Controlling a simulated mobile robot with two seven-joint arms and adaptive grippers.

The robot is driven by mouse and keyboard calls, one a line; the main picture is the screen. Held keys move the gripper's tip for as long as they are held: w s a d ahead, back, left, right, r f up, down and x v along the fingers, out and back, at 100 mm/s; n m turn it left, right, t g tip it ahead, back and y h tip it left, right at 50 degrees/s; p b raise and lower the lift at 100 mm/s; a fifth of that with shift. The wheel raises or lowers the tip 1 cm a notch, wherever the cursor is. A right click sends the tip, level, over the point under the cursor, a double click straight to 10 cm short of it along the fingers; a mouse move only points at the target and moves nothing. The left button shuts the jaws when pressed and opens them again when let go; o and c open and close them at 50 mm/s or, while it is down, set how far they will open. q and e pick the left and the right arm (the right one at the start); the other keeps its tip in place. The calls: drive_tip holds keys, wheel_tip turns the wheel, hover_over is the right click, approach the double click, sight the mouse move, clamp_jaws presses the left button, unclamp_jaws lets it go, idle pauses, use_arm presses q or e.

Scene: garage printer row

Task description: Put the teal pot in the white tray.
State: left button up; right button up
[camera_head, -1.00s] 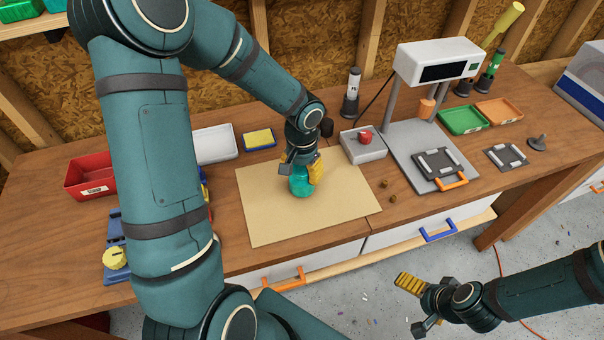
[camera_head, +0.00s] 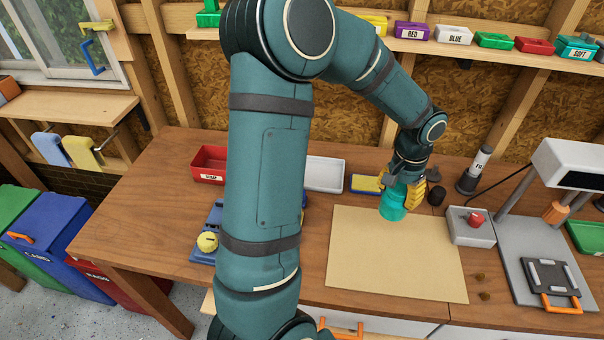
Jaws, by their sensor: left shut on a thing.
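The teal pot (camera_head: 392,207) is in my left gripper (camera_head: 404,193), near the back edge of the tan mat. The gripper is shut on it, with yellow fingers around its upper part. I cannot tell whether the pot is clear of the surface. The white tray (camera_head: 326,174) lies at the back of the bench, left of the pot. My left upper arm covers its left part. The visible part of the tray is empty. My right gripper is out of view.
A blue-and-yellow box (camera_head: 366,184) lies between the tray and the pot. A red bin (camera_head: 209,165) is at the back left. The tan mat (camera_head: 395,258) is bare. A grey box with a red button (camera_head: 470,228) and a dark cylinder (camera_head: 437,196) are right of the pot.

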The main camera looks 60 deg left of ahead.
use_arm(q)
drive_tip(key=s+a+n, duration=0.4)
drive_tip(key=a, duration=1.2)
drive_tip(key=s+a+n, duration=0.4)
drive_tip(key=a+n, duration=0.1)
drive_tip(key=a, duration=1.1)
drive_tip(key=shift+s+a+f+p, duration=0.1)
drive_tip(key=shift+a+f+p, duration=0.1)
drive_tip(key=shift+f, duration=2.25)
drive_tip(key=shift+s+a+f+p, duration=0.1)
drive_tip(key=shift+f+p, duration=0.05)
drive_tip(key=shift+f, duration=2.25)
drive_tip(key=shift+d, duration=0.1)
drive_tip(key=shift+f, duration=0.2)
drive_tip(key=o, duration=1.2)
drive_tip(key=shift+r, duration=0.1)
wheel_tip(320, 180, up, 12)
